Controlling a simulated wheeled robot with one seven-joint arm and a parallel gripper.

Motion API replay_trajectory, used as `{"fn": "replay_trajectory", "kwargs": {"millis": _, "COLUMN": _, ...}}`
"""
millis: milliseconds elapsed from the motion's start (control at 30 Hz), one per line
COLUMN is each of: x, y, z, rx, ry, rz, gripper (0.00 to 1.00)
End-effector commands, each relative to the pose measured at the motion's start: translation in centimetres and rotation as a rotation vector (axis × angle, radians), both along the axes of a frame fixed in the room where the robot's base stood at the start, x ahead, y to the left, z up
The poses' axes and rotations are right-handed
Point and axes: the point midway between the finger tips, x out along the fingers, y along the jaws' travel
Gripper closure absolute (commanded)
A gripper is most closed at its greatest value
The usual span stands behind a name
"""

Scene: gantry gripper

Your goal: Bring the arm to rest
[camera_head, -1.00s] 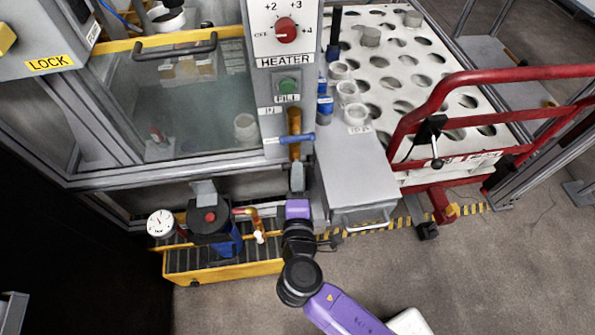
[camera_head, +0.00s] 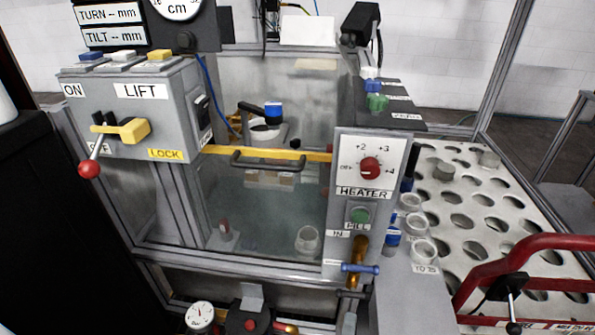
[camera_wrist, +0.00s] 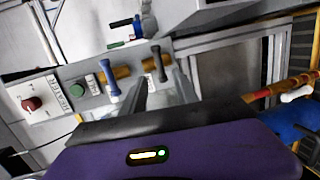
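My gripper (camera_wrist: 158,88) shows in the wrist view as two grey fingers spread apart above my purple wrist housing. It is open, and I see nothing gripped between the fingers. Beyond the fingertips are a blue valve handle (camera_wrist: 109,77) and a dark valve handle (camera_wrist: 158,64), each on a brass fitting. I cannot tell exactly how far the fingers are from the dark handle. In the head view the blue handle (camera_head: 360,268) sits below the heater panel (camera_head: 370,172). Most of my arm is outside the head view, below the bottom edge.
A grey lift box (camera_head: 140,110) with a yellow lever is at left. A white perforated table (camera_head: 470,190) and a red rail (camera_head: 500,265) are at right. A pressure gauge (camera_head: 200,316) is low at front.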

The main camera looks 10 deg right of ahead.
Motion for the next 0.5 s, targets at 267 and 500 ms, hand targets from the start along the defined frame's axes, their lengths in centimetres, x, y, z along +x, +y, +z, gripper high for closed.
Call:
{"fn": "replay_trajectory", "kwargs": {"millis": 267, "x": 1.5, "y": 4.3, "z": 0.2, "rx": 0.199, "ry": -0.032, "rz": 0.162, "gripper": 0.64}}
{"fn": "replay_trajectory", "kwargs": {"millis": 500, "x": -3.3, "y": 7.3, "z": 1.1, "rx": 0.648, "ry": -0.031, "rz": 0.339, "gripper": 0.64}}
